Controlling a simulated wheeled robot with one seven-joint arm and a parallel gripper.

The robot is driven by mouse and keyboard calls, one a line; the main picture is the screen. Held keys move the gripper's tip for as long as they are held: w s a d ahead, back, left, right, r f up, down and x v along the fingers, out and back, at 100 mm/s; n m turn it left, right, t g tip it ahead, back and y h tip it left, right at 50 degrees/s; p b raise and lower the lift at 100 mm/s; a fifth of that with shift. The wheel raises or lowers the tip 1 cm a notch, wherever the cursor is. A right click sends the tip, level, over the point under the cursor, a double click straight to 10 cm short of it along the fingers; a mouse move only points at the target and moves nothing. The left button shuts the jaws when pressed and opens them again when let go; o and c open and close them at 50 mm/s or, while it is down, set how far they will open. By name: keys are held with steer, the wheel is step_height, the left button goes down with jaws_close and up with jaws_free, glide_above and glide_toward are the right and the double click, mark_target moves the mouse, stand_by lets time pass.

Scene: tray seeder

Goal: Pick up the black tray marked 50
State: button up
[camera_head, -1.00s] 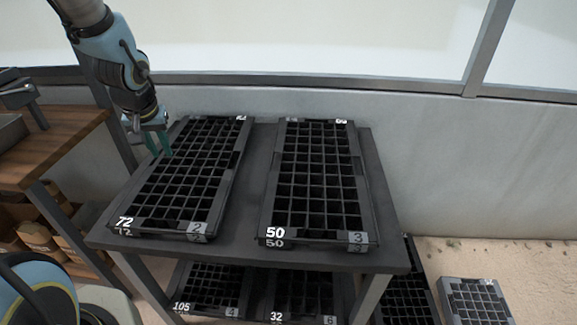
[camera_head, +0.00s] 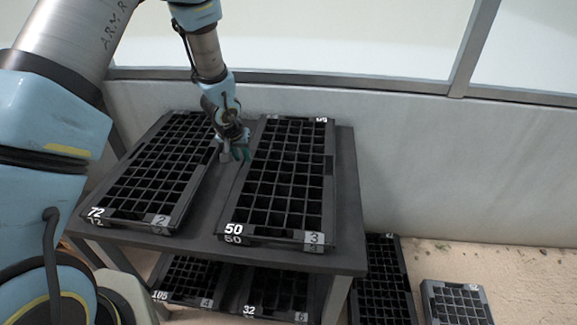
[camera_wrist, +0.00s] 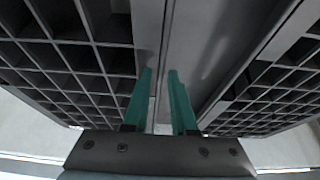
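The black tray marked 50 (camera_head: 328,190) lies flat on the right half of the dark table top, its number on the near left corner and a 3 on the near right corner. My gripper (camera_head: 236,156) is over the gap between this tray and the tray marked 72, close to the left long side of the 50 tray. In the wrist view my gripper (camera_wrist: 164,80) has two green fingers with a narrow gap between them and nothing held. Cell trays show on both sides of the fingers there. I cannot tell whether the fingertips touch a rim.
The tray marked 72 (camera_head: 185,208) lies on the left of the table (camera_head: 352,215). Trays marked 105 (camera_head: 166,296) and 32 (camera_head: 250,310) are on the lower shelf. A black tray (camera_head: 403,275) and a grey tray (camera_head: 428,300) are on the floor at right. A wall stands behind.

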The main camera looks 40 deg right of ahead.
mark_target(243, 159)
steer(key=shift+p+x, duration=0.35)
steer(key=shift+x, duration=1.35)
jaws_close()
